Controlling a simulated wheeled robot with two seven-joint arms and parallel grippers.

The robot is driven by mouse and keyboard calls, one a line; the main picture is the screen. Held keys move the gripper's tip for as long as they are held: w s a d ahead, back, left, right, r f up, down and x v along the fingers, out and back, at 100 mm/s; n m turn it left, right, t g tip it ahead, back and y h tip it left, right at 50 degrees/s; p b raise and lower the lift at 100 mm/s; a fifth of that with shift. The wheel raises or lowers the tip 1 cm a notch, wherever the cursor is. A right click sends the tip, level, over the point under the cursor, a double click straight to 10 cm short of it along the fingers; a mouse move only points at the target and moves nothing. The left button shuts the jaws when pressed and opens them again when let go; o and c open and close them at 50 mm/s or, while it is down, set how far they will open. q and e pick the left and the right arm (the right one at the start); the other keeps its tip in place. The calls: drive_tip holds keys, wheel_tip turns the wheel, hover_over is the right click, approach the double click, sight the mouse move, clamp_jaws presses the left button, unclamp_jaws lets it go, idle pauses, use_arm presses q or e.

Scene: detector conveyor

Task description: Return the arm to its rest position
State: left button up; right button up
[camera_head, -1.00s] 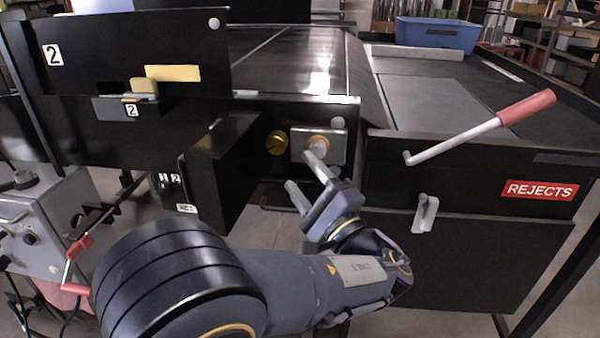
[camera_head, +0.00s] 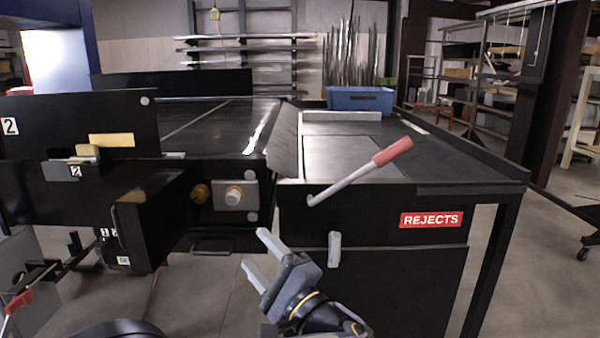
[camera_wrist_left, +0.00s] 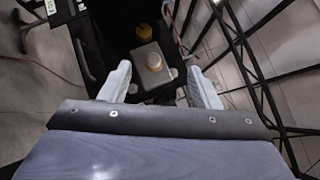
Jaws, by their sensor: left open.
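My left gripper (camera_head: 258,258) is open and empty, in front of the conveyor at the lower middle of the head view. Its two pale fingers (camera_wrist_left: 160,88) stand apart in the left wrist view with nothing between them. The plate (camera_wrist_left: 150,70) also shows beyond the fingers in the wrist view. My right gripper is not in view.
The black rejects cabinet (camera_head: 375,290) stands just right of my left gripper, with a red-handled lever (camera_head: 360,172) and a small grey handle (camera_head: 334,250). A blue bin (camera_head: 360,99) sits at the back. Floor to the right (camera_head: 545,270) is clear.

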use_arm(q)
drive_tip(key=s+a+f+n+g+h+p, duration=0.1)
drive_tip(key=a+f+n+g+p, duration=0.3)
drive_tip(key=a, duration=0.9)
drive_tip(key=s+a+f+n+g+h, duration=0.2)
drive_tip(key=s+a+f+g+h, duration=0.35)
drive_tip(key=s+a+g, duration=0.3)
drive_tip(key=s+f+n+g+h+p, duration=0.25)
drive_tip(key=s+h, duration=0.25)
drive_tip(key=s, duration=0.3)
drive_tip(key=s+d+r+n+t+h+p, duration=0.3)
drive_tip(key=s+d+r+n+t+h, duration=0.1)
drive_tip(key=s+d+n+t+h, duration=0.1)
drive_tip(key=shift+s+d+r+n+h, duration=0.15)
drive_tip(key=shift+s+d+n+h, duration=0.7)
drive_tip(key=shift+s+d+h, duration=0.15)
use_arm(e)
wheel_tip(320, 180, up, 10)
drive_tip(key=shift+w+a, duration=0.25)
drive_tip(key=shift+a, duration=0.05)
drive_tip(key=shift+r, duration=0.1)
